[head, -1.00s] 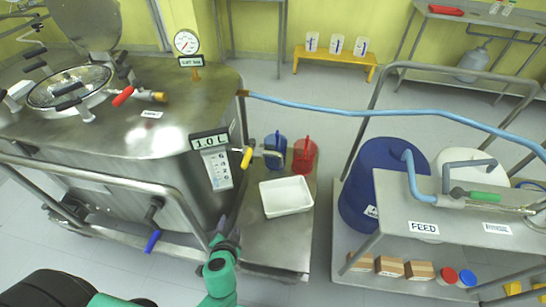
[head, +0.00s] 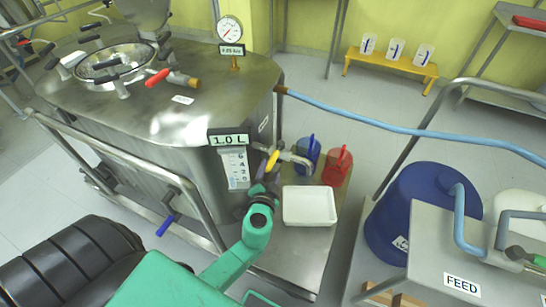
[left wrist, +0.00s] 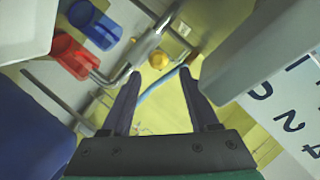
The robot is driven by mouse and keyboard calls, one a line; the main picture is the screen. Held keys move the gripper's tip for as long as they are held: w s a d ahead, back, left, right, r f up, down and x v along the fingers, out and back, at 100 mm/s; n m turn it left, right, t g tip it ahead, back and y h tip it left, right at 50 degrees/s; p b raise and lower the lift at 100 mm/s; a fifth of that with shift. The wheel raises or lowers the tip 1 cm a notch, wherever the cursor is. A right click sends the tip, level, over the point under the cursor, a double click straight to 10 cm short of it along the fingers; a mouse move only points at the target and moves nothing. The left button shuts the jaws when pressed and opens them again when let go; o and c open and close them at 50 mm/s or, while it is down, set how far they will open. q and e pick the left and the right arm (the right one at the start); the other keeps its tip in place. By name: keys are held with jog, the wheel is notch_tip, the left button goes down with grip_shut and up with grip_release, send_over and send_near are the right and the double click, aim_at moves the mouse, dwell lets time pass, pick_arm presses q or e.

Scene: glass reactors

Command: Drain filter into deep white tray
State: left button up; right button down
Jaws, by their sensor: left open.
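The filter (head: 200,135) is a big steel vessel at left in the head view. Its outlet valve has a yellow handle (head: 272,160) and a metal spout (head: 295,158) on the right side. My left gripper (head: 264,178) is just below the handle, with its jaws open. In the left wrist view a round yellow end (left wrist: 158,60), apparently the handle's, shows beyond and between the spread fingers, with the spout (left wrist: 140,48) beside it. The deep white tray (head: 309,222) stands on the steel shelf and looks empty. My right gripper is not in view.
A blue jug (head: 307,155) and a red jug (head: 338,165) stand behind the tray. A "1.0 L" sign and level scale (head: 235,168) are left of the valve. A blue hose (head: 370,118) crosses above. A blue drum (head: 405,215) stands right, across a floor gap.

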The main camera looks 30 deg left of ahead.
aim_at(273, 160)
pick_arm(q)
jog(key=x, duration=0.7)
jog(key=shift+w+a+f, duration=0.15)
grip_shut()
dwell(1.0)
